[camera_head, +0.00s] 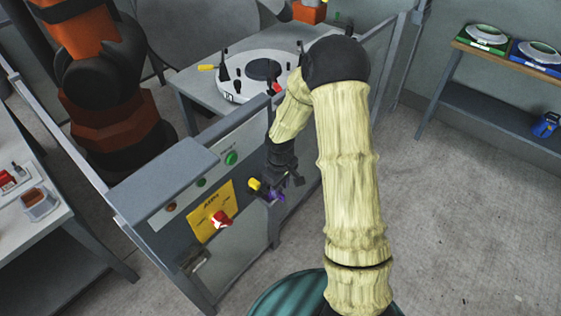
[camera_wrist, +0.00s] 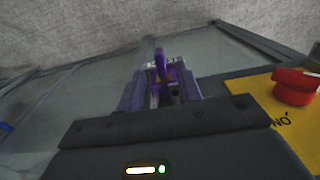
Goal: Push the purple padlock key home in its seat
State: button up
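The purple padlock key (camera_wrist: 165,68) shows in the wrist view as an upright purple loop with a small orange patch, just past my gripper (camera_wrist: 160,88). Dark purplish shapes stand on both sides of it, and a small dark hole is beside its foot. In the head view the key (camera_head: 273,197) is a small purple patch at the end of the grey control panel, beneath my gripper (camera_head: 284,182). My gripper points down at it. Whether the fingers touch the key is unclear. The seat is mostly hidden, and I cannot tell how deep the key sits.
A yellow part (camera_head: 254,184) sits just left of the key. The panel carries a yellow plate with a red knob (camera_head: 221,219) and a green button (camera_head: 231,158). Fence panels (camera_head: 372,55) stand behind my arm. An orange robot (camera_head: 105,100) stands beyond. The floor at right is clear.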

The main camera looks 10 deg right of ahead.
notch_tip(320, 180, up, 14)
dwell(0.4)
jog(key=shift+r, duration=0.1)
jog(key=s+r+m+t+p, duration=0.1)
jog(key=s+r+m, duration=0.1)
jog(key=s, duration=0.5)
jog(key=s+d+r+m+t+p, duration=0.1)
jog(key=s+r+m, duration=0.2)
jog(key=s+m, duration=0.2)
jog(key=s, duration=0.3)
jog(key=shift+s+t, duration=0.25)
jog(key=shift+t, duration=0.05)
dwell(0.6)
